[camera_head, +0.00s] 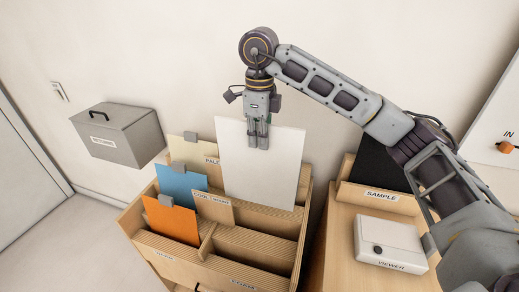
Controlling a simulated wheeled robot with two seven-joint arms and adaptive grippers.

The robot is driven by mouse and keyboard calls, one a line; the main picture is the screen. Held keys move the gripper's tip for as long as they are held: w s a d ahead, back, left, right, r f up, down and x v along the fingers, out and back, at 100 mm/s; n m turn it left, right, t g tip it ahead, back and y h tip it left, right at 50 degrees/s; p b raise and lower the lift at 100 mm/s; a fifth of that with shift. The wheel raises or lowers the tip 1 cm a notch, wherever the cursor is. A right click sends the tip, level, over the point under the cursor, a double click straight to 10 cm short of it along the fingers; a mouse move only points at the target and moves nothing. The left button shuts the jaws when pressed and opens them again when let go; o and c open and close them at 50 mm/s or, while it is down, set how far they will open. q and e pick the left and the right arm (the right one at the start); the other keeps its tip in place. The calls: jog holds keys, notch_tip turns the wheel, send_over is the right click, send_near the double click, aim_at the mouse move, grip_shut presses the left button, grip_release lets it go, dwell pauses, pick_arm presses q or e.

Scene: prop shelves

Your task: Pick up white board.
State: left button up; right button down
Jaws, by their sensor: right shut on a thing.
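The white board (262,177) is a large, plain upright sheet at the back right of the wooden sorting rack (258,247), slightly tilted. My right gripper (258,141) points down and is shut on the top edge of the white board, with its fingers overlapping the front face. The lower edge of the board reaches into or just over the rack's rear slot; I cannot tell whether it touches the bottom. My left gripper is not in view.
Orange (171,219), blue (181,184) and cream (187,150) boards stand in the rack's left slots with grey clips. A grey box (122,138) is on the wall at left. A wooden stand with a white viewer (390,243) and a black panel (376,166) stands at right.

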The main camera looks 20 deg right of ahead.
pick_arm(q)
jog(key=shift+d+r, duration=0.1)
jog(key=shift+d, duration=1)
pick_arm(e)
notch_tip(320, 180, up, 3)
jog(key=shift+f, duration=0.1)
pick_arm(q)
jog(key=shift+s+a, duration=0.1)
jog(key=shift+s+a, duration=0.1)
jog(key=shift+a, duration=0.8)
